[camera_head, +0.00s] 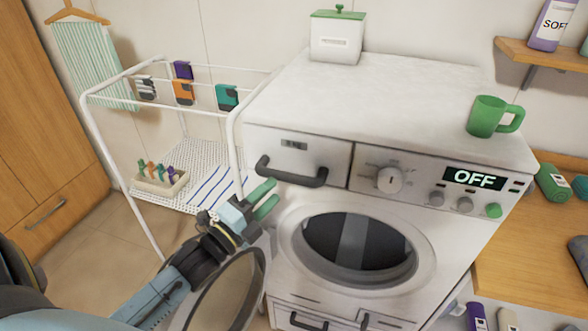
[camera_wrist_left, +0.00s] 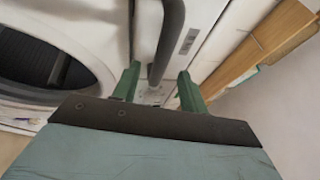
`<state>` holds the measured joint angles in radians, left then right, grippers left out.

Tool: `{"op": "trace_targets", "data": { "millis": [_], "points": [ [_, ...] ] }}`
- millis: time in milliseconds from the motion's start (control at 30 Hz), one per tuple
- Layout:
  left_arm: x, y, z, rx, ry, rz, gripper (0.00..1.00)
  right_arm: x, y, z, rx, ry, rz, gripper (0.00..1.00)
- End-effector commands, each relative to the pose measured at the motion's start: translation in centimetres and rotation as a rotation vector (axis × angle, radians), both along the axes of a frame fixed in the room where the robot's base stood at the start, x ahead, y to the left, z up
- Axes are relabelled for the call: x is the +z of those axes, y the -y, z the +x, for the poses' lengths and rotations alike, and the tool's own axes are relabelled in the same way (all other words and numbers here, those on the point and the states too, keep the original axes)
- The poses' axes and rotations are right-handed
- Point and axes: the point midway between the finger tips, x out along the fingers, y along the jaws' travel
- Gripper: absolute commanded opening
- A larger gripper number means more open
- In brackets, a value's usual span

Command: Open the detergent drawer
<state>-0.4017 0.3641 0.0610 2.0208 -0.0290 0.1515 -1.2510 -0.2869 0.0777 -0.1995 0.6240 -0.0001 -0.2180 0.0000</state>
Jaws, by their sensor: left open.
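The washing machine (camera_head: 440,215) stands right of centre in the head view. Its detergent drawer (camera_head: 322,153) is at the upper left of the front, flush with the panel, with a dark grey bar handle (camera_head: 291,176). My left gripper (camera_head: 264,199) is open, its green fingers just below and left of the handle. In the left wrist view the handle (camera_wrist_left: 168,40) runs down between the two green fingertips of my left gripper (camera_wrist_left: 160,85); I cannot tell whether they touch it. My right gripper is not in view.
The round door (camera_head: 228,290) of the machine hangs open, swung left beside my left arm. A white drying rack (camera_head: 180,120) stands left of the machine. A green mug (camera_head: 490,117) and a white box (camera_head: 337,38) stand on the machine's top.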

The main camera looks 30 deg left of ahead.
Motion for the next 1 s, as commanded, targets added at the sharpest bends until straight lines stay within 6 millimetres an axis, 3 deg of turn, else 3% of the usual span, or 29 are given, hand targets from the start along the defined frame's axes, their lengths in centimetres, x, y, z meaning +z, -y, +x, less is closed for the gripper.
{"op": "trace_targets", "data": {
  "millis": [100,233,500,833,1000],
  "points": [
    [0.6,0.3,1.7,-0.002,0.004,0.001,0.43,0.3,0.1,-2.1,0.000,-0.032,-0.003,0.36],
    [0.9,0.6,3.6,-0.002,0.003,0.001,0.43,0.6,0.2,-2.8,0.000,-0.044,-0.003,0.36],
    [1.2,1.0,6.1,-0.002,0.000,0.000,0.43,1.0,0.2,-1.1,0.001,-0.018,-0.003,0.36],
    [1.2,1.1,6.4,-0.002,0.000,0.001,0.43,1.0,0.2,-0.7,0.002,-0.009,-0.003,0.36],
    [1.2,1.1,6.4,-0.002,0.000,0.001,0.21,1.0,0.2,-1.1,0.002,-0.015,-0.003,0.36]
  ]
}}
